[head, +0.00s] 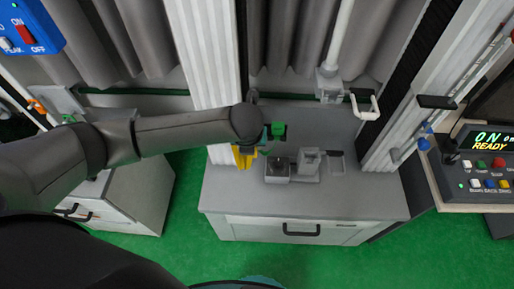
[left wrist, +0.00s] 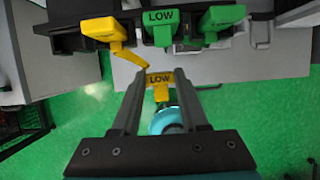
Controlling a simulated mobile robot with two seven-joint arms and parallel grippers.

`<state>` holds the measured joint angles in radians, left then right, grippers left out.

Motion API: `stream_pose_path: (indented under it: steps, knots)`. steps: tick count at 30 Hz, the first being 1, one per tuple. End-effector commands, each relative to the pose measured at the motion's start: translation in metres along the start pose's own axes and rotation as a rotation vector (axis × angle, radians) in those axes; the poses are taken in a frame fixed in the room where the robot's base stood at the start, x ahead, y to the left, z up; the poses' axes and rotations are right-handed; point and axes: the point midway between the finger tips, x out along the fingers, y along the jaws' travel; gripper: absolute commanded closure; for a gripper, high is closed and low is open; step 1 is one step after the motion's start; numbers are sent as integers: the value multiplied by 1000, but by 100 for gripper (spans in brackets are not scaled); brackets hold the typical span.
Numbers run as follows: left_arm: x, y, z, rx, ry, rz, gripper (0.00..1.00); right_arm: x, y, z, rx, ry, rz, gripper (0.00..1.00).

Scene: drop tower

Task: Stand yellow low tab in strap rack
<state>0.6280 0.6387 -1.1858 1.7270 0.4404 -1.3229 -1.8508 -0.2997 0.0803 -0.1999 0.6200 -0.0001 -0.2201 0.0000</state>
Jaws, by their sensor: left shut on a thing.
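My left gripper (left wrist: 160,80) is shut on a yellow tab marked LOW (left wrist: 160,77), shown between its fingertips in the left wrist view. Just beyond stands a dark rack (left wrist: 75,37) with a yellow tab (left wrist: 103,29) at its left, a green LOW tab (left wrist: 160,22) in the middle and another green tab (left wrist: 221,17) at its right. The held tab appears apart from the rack. In the head view my left wrist covers most of this; only a yellow piece (head: 244,158) and a green piece (head: 278,129) show around it. My right gripper is out of view.
A grey cabinet (head: 310,205) with a drawer stands below, with a small grey fixture (head: 308,162) on its top. White posts (head: 200,50) and grey curtains (head: 290,40) rise behind. A control panel (head: 485,160) reading ON READY is at the right. Green floor is clear in front.

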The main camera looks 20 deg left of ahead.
Motion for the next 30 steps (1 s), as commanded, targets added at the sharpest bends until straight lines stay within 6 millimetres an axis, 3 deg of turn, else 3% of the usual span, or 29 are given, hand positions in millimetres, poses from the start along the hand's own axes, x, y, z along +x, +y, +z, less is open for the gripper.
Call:
stream_pose_path:
  steps: [30]
  knots:
    - [-28,63,46,-1,-1,1,100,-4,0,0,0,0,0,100]
